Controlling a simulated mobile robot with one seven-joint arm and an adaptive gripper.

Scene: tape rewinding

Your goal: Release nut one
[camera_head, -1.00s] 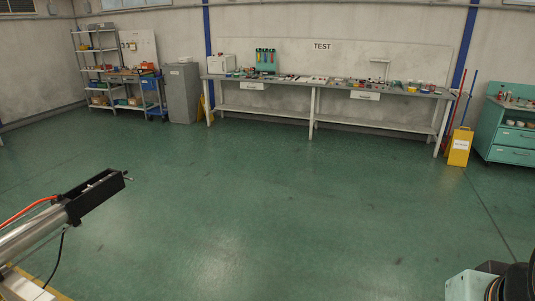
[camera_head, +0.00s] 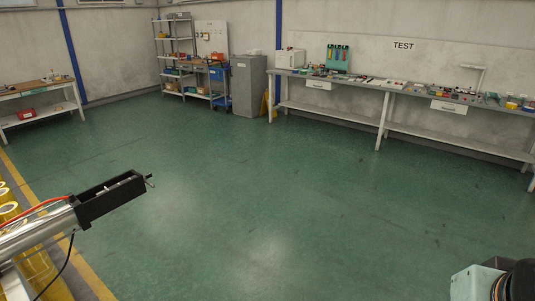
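No nut can be made out in the head view. A silver cylinder (camera_head: 35,234) with a long black end piece (camera_head: 110,197) reaches in from the left edge, with a small metal tip, a red hose and a black cable. It stays almost in place in the picture while the room shifts, so it seems to be carried with me. I see no gripper fingers. Dark rounded parts and a pale box at the lower right corner also stay with the view and seem to be mine.
Yellow rolls (camera_head: 10,211) stand at the left edge, near a yellow floor line (camera_head: 85,268). A long workbench (camera_head: 390,85) runs along the back right wall. A grey cabinet (camera_head: 247,85), a shelf unit (camera_head: 175,60) and a table (camera_head: 40,90) stand farther left. The green floor (camera_head: 270,200) is clear.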

